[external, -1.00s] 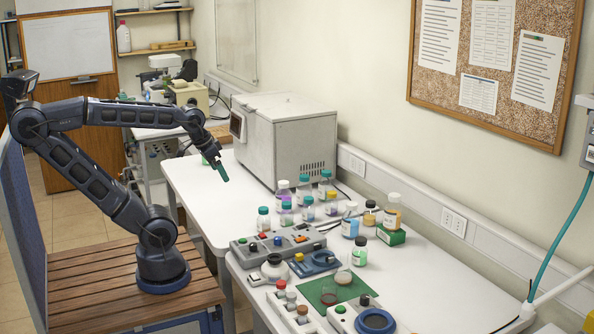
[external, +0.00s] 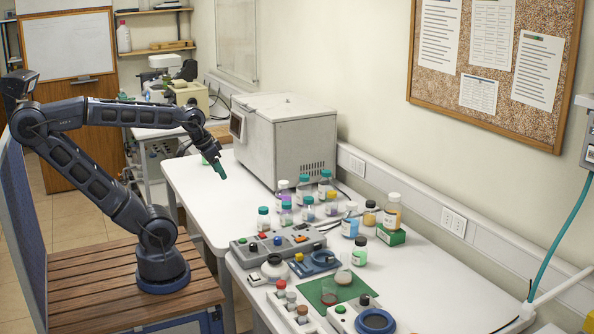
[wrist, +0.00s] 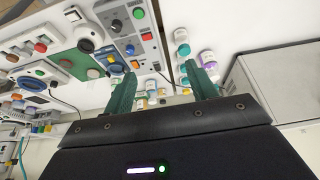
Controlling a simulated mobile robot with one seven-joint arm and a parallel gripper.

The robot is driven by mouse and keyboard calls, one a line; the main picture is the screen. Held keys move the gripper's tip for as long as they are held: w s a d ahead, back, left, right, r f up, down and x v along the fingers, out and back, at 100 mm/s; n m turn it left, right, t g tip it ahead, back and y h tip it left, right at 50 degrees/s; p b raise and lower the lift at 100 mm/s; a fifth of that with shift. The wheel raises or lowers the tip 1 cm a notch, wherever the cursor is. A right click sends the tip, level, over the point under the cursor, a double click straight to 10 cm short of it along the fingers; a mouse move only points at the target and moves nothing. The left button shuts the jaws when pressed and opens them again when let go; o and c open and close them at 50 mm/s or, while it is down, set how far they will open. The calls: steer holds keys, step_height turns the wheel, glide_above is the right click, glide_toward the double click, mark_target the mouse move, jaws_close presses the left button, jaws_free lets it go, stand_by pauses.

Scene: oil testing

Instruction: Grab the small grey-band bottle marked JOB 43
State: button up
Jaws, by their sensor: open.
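The labels are too small to read, so I cannot tell which bottle is marked JOB 43 or has the grey band. My gripper (external: 219,170) with green fingers is open and empty, above the bench and left of the bottles; it also shows in the wrist view (wrist: 161,78).
A large grey-white box-shaped instrument (external: 290,140) stands behind the bottles. A grey button panel (external: 278,240) lies in front of them. The bench's left part is clear.

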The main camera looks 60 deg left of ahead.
steer(key=shift+w, duration=0.1)
steer(key=w+d+f+n+h, duration=0.1)
steer(key=w+d+n+h, duration=0.25)
steer(key=w, duration=0.55)
steer(key=w+d+f+n+g+h, duration=0.1)
steer(key=w+d+n+h, duration=0.1)
steer(key=w+n, duration=0.5)
steer(key=w+d+f+n+h, duration=0.1)
steer(key=w+d+n+h, duration=0.15)
steer(key=w, duration=0.85)
steer(key=n+t+h, duration=0.2)
steer(key=n+t, duration=0.4)
steer(key=n, duration=0.8)
glide_toward(368, 202)
steer(key=x, duration=1)
steer(key=shift+w+f, duration=0.2)
steer(key=shift+w, duration=0.05)
jaws_close()
steer(key=shift+r, duration=0.15)
